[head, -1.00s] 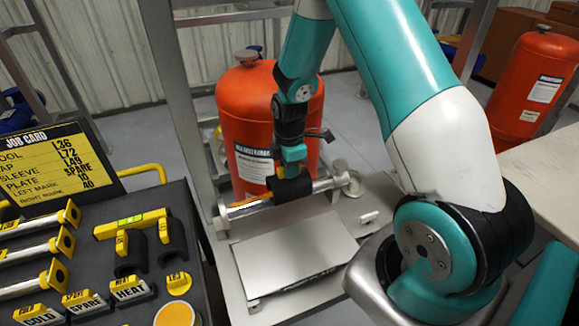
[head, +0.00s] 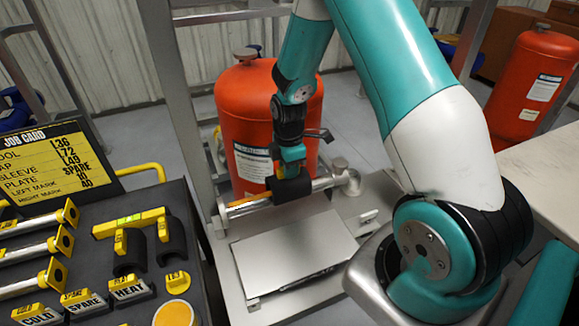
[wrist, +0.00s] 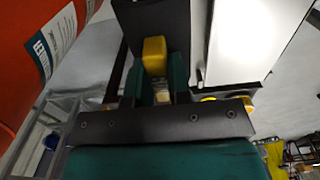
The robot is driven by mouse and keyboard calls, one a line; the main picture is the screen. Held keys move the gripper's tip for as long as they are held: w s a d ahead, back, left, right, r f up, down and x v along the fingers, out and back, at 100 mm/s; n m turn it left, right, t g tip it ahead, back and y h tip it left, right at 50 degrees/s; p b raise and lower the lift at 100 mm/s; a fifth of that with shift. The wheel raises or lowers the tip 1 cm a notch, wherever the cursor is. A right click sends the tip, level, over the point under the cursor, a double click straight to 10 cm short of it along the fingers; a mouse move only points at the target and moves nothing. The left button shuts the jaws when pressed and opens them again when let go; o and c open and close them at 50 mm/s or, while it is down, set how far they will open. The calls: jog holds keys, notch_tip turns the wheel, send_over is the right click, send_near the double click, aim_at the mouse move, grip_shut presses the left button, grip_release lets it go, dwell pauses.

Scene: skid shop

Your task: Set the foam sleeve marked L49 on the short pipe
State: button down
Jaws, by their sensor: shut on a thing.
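A black foam sleeve (head: 291,189) sits at the short silver pipe (head: 325,183), over its middle. I cannot read a mark on it. My gripper (head: 290,170) points down above the pipe and is shut on the sleeve's yellow tab. In the wrist view the yellow tab (wrist: 154,55) is between the fingers, with the dark sleeve (wrist: 160,15) beyond it. Whether the sleeve is fully seated around the pipe is hidden.
A red tank (head: 240,110) stands right behind the pipe. A flat silver box (head: 295,253) lies in front of it. At left, a dark tray (head: 140,290) holds yellow-ended tools, dark sleeves and labelled blocks beside a job card (head: 45,165).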

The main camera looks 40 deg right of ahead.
jog(key=shift+f+b, duration=0.55)
jog(key=shift+f, duration=0.3)
jog(key=shift+f, duration=0.2)
jog(key=shift+f+b, duration=0.45)
jog(key=shift+f, duration=0.05)
jog(key=shift+f, duration=0.3)
dwell(0.4)
jog(key=c, duration=1)
grip_release()
jog(key=shift+c, duration=0.6)
jog(key=shift+r, duration=0.1)
